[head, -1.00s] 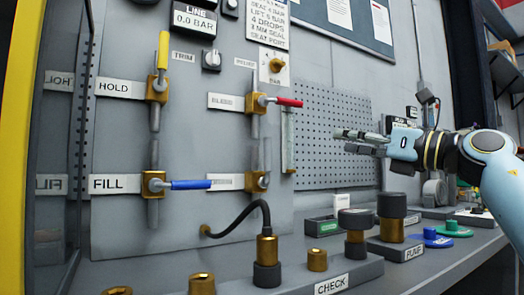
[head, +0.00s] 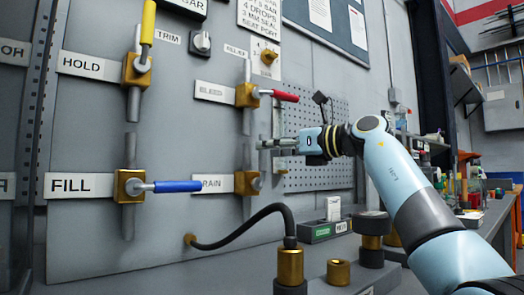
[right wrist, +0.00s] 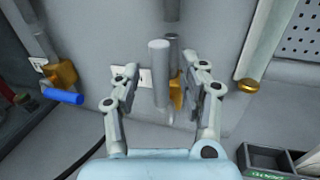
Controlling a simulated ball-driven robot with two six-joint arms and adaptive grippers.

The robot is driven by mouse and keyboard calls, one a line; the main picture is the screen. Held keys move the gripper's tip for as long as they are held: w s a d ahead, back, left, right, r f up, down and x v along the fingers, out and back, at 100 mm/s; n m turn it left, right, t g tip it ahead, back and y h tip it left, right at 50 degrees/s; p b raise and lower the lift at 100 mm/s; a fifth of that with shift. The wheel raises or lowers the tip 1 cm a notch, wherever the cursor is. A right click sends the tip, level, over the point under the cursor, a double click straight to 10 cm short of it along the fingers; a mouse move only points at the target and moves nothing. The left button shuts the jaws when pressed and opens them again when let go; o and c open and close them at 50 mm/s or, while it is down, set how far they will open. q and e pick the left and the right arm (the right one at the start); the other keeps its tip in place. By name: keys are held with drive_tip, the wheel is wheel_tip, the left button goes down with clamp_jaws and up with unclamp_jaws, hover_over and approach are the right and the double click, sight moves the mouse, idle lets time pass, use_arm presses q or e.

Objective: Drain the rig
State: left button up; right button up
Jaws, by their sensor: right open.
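My right gripper (head: 272,143) is open, level with the space just above the drain valve. In the right wrist view the gripper (right wrist: 161,76) has one finger on either side of the rod, with gaps visible. The drain valve's brass (right wrist: 177,92) is partly hidden behind the rod and right finger. My left gripper is out of view.
The blue FILL handle (head: 178,186) points right, the yellow HOLD handle (head: 148,22) points up, and the red BLEED handle (head: 285,96) points right. A black hose (head: 240,231) curves to a brass fitting (head: 290,266). A dark tray (head: 318,232) stands on the bench.

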sight(262, 169)
drive_tip(key=shift+x, duration=1.05)
drive_tip(key=shift+w+a, duration=0.2)
drive_tip(key=shift+c, duration=0.8)
drive_tip(key=c, duration=0.7)
drive_tip(key=shift+w+a, duration=0.1)
drive_tip(key=shift+a, duration=0.05)
clamp_jaws()
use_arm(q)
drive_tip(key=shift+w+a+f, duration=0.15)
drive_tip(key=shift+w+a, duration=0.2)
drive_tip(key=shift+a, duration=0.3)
use_arm(e)
drive_tip(key=shift+f, duration=0.1)
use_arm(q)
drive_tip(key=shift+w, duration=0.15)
